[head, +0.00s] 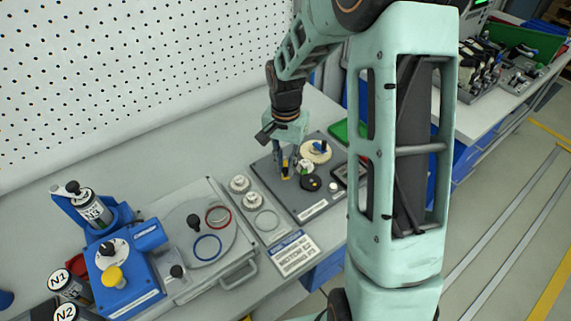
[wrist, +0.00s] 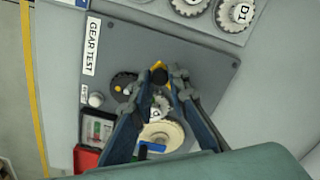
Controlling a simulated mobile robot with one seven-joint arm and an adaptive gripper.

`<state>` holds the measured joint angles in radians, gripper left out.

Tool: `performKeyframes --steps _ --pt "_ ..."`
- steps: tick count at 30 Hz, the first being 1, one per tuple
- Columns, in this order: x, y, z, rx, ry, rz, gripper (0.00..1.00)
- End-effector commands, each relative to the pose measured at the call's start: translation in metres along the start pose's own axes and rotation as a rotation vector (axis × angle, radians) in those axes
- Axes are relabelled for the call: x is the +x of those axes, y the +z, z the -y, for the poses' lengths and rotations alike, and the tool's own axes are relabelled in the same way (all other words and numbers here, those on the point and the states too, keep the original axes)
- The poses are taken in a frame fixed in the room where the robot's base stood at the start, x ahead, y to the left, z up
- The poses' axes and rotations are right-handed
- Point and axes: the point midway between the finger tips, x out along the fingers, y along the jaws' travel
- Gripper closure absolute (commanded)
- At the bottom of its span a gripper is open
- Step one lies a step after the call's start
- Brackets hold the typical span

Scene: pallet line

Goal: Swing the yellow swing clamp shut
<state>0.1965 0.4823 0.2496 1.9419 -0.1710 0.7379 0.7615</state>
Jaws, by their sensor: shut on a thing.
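The yellow swing clamp (head: 286,171) is on the grey gear test plate (head: 322,207). In the wrist view only a small yellow part of the clamp (wrist: 157,65) shows, beside a dark knob, between my fingertips. My gripper (wrist: 164,74) is shut on the clamp, with its fingers pointing down from above in the head view (head: 284,163). The fingers hide most of the clamp, and I cannot tell its swing angle. A cream gear (wrist: 172,131) with a blue handle, a small white gear (wrist: 158,111) and a dark gear (wrist: 124,82) sit close by on the plate.
A small screen panel (wrist: 97,127) and a red box (wrist: 86,158) lie beside the plate. White round parts (head: 239,184) stand left of it. Further left are a tray with rings (head: 217,216) and a blue fixture (head: 128,288). A pegboard wall (head: 130,80) stands behind.

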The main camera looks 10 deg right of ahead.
Motion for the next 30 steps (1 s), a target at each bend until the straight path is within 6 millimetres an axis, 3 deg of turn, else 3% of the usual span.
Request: performKeyframes --steps 11,30 --pt "0.000 -0.005 -0.007 -0.130 -0.001 -0.001 1.00" --pt "-0.001 -0.035 -0.031 -0.712 -0.001 -0.002 1.00"
